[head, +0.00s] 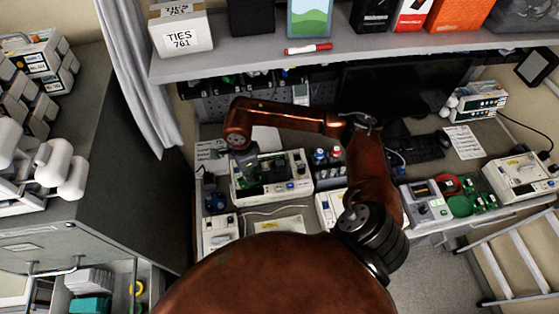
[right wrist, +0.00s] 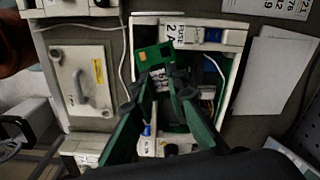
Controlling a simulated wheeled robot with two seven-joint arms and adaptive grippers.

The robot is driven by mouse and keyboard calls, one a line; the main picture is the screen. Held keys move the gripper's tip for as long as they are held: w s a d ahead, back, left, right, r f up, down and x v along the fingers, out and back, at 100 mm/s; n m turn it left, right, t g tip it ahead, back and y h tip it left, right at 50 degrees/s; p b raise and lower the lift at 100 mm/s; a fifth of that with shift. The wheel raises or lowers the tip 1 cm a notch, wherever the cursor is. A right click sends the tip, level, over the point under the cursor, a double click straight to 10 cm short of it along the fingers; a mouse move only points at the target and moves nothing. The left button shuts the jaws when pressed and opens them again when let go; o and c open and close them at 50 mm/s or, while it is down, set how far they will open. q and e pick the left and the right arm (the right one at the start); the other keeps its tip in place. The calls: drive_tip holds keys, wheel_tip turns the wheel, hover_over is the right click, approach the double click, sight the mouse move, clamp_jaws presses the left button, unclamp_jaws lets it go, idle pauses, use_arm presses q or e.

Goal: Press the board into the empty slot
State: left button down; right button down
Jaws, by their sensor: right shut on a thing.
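The open infusion pump (head: 299,187) stands on the bench with dark green electronics inside. It also shows in the right wrist view (right wrist: 235,38), with a "FUSE 2A" label at its edge. My right gripper (head: 248,166) reaches down over the left part of the pump. In the right wrist view my right gripper (right wrist: 160,88) is shut on a green board (right wrist: 147,57), whose outer end overlaps the pump's left edge. The fingers hide much of the board and the interior, so I cannot tell whether the board touches a slot. My left gripper is not in view.
Blue- and red-capped bottles (head: 320,157) stand just right of the pump. A closed pump (head: 220,232) sits in front at the left. A red dish (head: 447,184) and green boards lie at the right. A shelf (head: 340,54) overhangs the bench behind my arm.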

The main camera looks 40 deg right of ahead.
drive_tip(key=m+p, duration=0.1)
drive_tip(key=m, duration=0.2)
drive_tip(key=d+m+p, duration=0.1)
drive_tip(key=m, duration=0.2)
drive_tip(key=shift+w+d+r, duration=0.1)
drive_tip(key=shift+w+d, duration=0.05)
drive_tip(key=shift+d, duration=0.05)
drive_tip(key=m, duration=0.2)
drive_tip(key=d+m+p, duration=0.1)
drive_tip(key=m, duration=0.3)
drive_tip(key=d+m+p, duration=0.1)
drive_tip(key=m, duration=0.1)
drive_tip(key=shift+m+p, duration=0.3)
drive_tip(key=d+m+p, duration=0.1)
drive_tip(key=m, duration=0.3)
drive_tip(key=m+p, duration=0.7)
drive_tip(key=m, duration=1.4)
approach(279, 178)
wheel_tip(279, 178, down, 4)
drive_tip(key=b, duration=0.3)
drive_tip(key=shift+b, duration=0.3)
drive_tip(key=shift+f, duration=0.4)
drive_tip(key=shift+f+b, duration=0.5)
drive_tip(key=shift+f, duration=0.2)
